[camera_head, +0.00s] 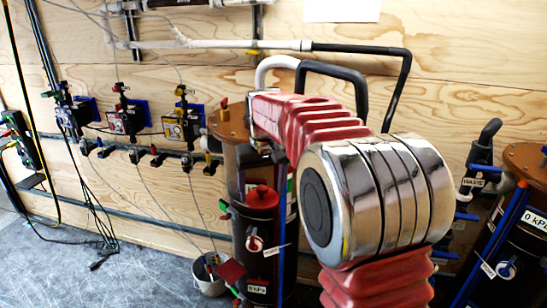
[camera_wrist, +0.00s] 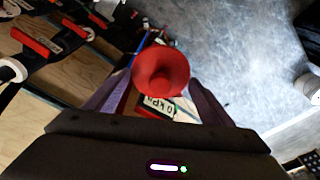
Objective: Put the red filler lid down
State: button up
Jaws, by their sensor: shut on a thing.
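The red filler lid (camera_wrist: 160,72) shows in the wrist view as a round, flared red piece with a raised middle. My gripper (camera_wrist: 158,92) is shut on it, with a dark finger on either side. Its lower edge partly covers a white "0 kPa" label (camera_wrist: 158,108). I cannot tell the gap between the lid and what lies below it.
A plywood wall (camera_head: 480,95) carries valves (camera_head: 125,120) and pipes. More equipment (camera_head: 500,230) stands at the right. Clear floor shows at lower left.

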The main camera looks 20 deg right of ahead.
jog(key=s+a+f, duration=0.2)
jog(key=f, duration=0.6)
jog(key=s+a+f, duration=0.2)
jog(key=a+f, duration=0.1)
jog(key=f, duration=0.6)
jog(key=shift+s+f+n, duration=0.15)
jog(key=shift+f+n, duration=0.15)
jog(key=shift+d, duration=0.15)
